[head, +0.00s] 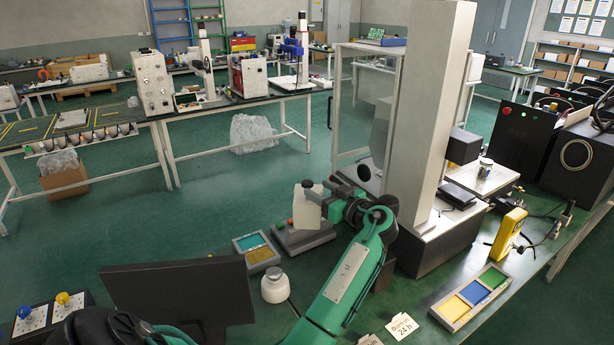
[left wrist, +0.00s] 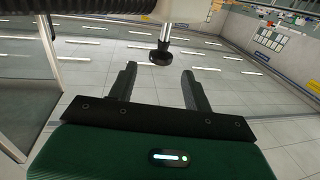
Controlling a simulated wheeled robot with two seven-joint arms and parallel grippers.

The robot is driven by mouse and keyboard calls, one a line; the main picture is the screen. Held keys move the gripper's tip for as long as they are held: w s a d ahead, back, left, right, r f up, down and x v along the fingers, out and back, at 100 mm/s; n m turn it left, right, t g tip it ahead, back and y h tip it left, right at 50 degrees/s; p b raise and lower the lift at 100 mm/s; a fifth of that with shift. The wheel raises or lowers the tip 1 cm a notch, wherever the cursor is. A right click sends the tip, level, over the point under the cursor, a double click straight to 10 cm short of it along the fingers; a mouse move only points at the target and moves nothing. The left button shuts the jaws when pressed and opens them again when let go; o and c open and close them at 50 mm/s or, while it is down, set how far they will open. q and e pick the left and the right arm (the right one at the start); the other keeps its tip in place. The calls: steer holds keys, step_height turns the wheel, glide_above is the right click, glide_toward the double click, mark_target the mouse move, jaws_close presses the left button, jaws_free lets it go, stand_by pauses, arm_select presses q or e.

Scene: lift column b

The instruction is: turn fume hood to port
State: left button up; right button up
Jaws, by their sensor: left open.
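No part is clearly marked as a fume hood or a port. A small control box (head: 303,238) with orange and green buttons stands on the near bench, with an upright beige plate (head: 307,212) at it. A black knob (head: 308,184) shows at the top of the plate. My left gripper (head: 336,196) is just right of the knob, on my green arm. In the left wrist view, my open left gripper (left wrist: 159,72) has a black knob (left wrist: 160,56) on a metal rod between or just beyond its fingertips. Contact cannot be told. My right gripper is not in view.
A tall grey column (head: 430,110) stands close to the right of my arm. A dark screen (head: 185,285), a white round pot (head: 275,288) and a coloured tray (head: 472,298) are nearby. A glass-panelled white frame (head: 337,100) stands behind. Open floor lies left.

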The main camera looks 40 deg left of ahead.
mark_target(310, 184)
arm_select(q)
steer(key=a, duration=0.2)
steer(key=a+p, duration=0.1)
steer(key=a, duration=0.1)
steer(key=shift+w+a+r+p, duration=0.1)
steer(key=shift+w+a+p, duration=0.1)
steer(key=shift+a+p, duration=0.1)
steer(key=shift+w+a, duration=0.1)
steer(key=shift+a, duration=0.5)
jaws_close()
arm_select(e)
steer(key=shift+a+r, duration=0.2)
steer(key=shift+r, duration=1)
